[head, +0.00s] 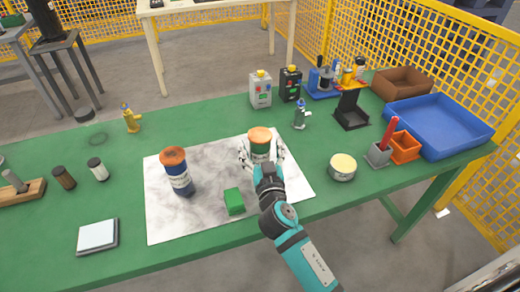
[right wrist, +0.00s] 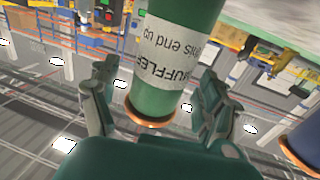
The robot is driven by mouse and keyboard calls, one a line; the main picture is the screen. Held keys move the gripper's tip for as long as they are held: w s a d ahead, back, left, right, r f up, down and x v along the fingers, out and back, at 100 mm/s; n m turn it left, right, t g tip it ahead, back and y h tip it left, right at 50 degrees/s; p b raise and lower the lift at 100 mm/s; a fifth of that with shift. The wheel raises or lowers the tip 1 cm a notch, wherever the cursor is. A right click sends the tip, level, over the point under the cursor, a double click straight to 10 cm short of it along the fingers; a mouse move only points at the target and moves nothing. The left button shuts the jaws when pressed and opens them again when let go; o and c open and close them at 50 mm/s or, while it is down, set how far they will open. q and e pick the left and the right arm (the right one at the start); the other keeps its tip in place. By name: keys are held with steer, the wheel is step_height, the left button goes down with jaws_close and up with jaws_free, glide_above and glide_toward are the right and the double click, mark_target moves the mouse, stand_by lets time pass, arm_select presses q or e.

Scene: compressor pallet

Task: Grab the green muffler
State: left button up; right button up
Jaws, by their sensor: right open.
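The green muffler (head: 260,141) is a cylinder with an orange top and a white label. It stands upright on the grey-white mat (head: 222,157). My right gripper (head: 262,155) is open, with its fingers on either side of the muffler. Gaps show between the fingers and the muffler there. My left gripper is not in view.
A blue canister (head: 180,180) with an orange top stands left on the mat, and a green block (head: 234,202) lies near its front. A round tin (head: 342,167) is to the right. A blue tray (head: 438,122) and orange box (head: 404,147) stand farther right on the green table (head: 215,121).

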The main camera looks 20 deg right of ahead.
steer(key=shift+w+d, duration=0.1)
steer(key=shift+w, duration=0.6)
steer(key=c, duration=1.5)
steer(key=shift+r, duration=0.1)
jaws_close()
